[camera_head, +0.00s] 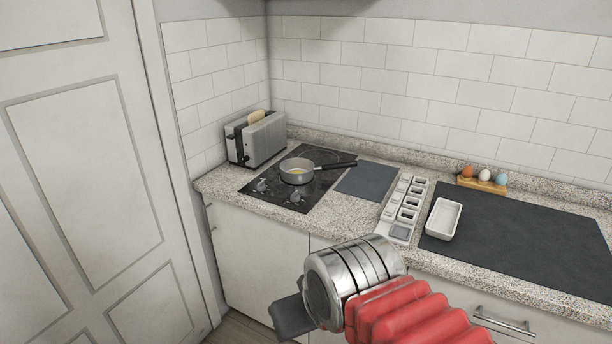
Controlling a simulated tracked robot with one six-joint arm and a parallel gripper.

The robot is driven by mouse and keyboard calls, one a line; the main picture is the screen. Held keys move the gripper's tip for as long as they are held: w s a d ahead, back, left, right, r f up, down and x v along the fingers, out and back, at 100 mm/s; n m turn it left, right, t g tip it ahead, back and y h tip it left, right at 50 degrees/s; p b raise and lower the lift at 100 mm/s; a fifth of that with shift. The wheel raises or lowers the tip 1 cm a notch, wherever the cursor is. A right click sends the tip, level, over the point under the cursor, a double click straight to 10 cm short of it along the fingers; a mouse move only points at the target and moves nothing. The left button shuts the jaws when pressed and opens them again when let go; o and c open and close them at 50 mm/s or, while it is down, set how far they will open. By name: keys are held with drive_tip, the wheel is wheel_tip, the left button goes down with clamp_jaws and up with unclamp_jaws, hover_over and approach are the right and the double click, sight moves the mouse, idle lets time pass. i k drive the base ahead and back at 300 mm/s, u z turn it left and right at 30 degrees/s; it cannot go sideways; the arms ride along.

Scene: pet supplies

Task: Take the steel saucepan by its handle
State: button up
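The steel saucepan (297,172) stands on the black hob at the left part of the counter, with something yellow inside it. Its dark handle (338,164) points to the right and reaches past the hob's right side. My gripper (288,316) is low in the picture, in front of the counter and apart from the saucepan. Only a dark grey part of it shows beyond the metal wrist, so I cannot tell whether its fingers are open or shut.
A toaster (256,138) with bread stands left of the hob (262,190). A grey mat (366,182), a white compartment tray (401,222) and a white dish (444,219) lie to the right. Several eggs sit in a wooden holder (483,184). The dark mat (530,240) is mostly clear.

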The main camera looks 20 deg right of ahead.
sight(305, 166)
drive_tip(key=u, duration=0.05)
drive_tip(key=i, duration=1)
drive_tip(key=z, duration=0.05)
